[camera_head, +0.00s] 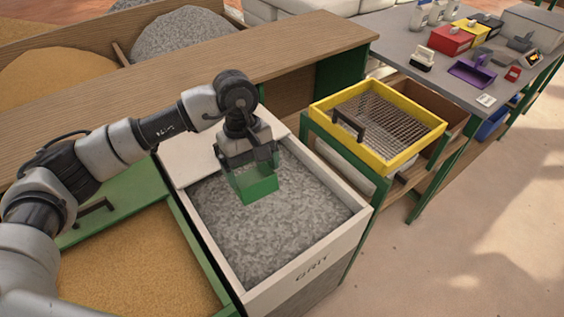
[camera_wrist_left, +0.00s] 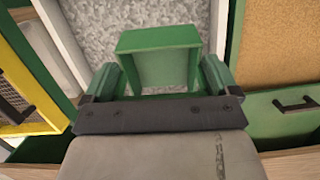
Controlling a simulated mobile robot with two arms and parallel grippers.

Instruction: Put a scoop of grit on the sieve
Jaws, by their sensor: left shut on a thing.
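My left gripper (camera_head: 248,160) is shut on a green scoop (camera_head: 256,186) and holds it over the grey grit (camera_head: 300,222) in the white bin marked GRIT (camera_head: 327,257). In the left wrist view the scoop (camera_wrist_left: 158,62) sits between the fingers, with grit behind it. I cannot tell whether the scoop touches the grit or has any inside. The sieve (camera_head: 383,118), a yellow frame with wire mesh and a dark handle, rests on a green-legged stand to the right of the bin. Its visible mesh looks bare. My right gripper is not in view.
A bin of yellow sand (camera_head: 145,268) adjoins the grit bin on the left. A wooden ledge (camera_head: 190,88) runs behind, with sand and gravel heaps beyond. A grey table (camera_head: 470,62) at the back right holds a red box, a purple tray and several small items. The right floor is clear.

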